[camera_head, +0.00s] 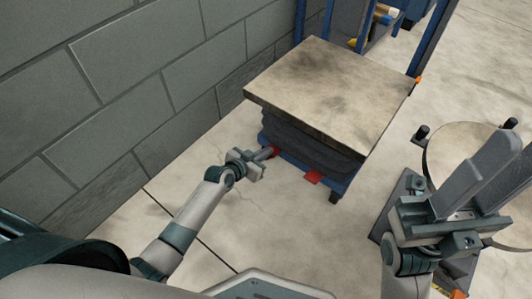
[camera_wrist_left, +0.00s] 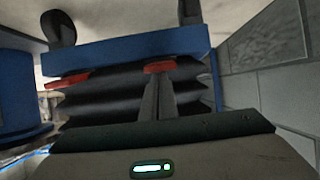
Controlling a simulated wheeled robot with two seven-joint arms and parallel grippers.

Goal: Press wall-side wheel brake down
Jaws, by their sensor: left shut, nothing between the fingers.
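A lift cart with a worn grey top (camera_head: 330,92), black bellows and a blue base stands beside the wall. Two red brake pedals stick out of its near edge: the wall-side pedal (camera_head: 275,150) and the other pedal (camera_head: 313,177). My left gripper (camera_head: 268,153) is shut and empty, with its tips at the wall-side pedal. In the left wrist view the shut fingers (camera_wrist_left: 158,98) overlap the lower edge of that pedal (camera_wrist_left: 162,66); whether they touch cannot be told. The other pedal (camera_wrist_left: 67,80) is left of it. My right gripper (camera_head: 514,150) is open and empty at the right.
A grey block wall (camera_head: 150,85) runs along the left, close to the cart. A round-topped object (camera_head: 455,140) with black knobs stands at the right, partly behind my right gripper. Blue racking (camera_head: 432,45) stands at the back. Bare concrete floor lies in front of the cart.

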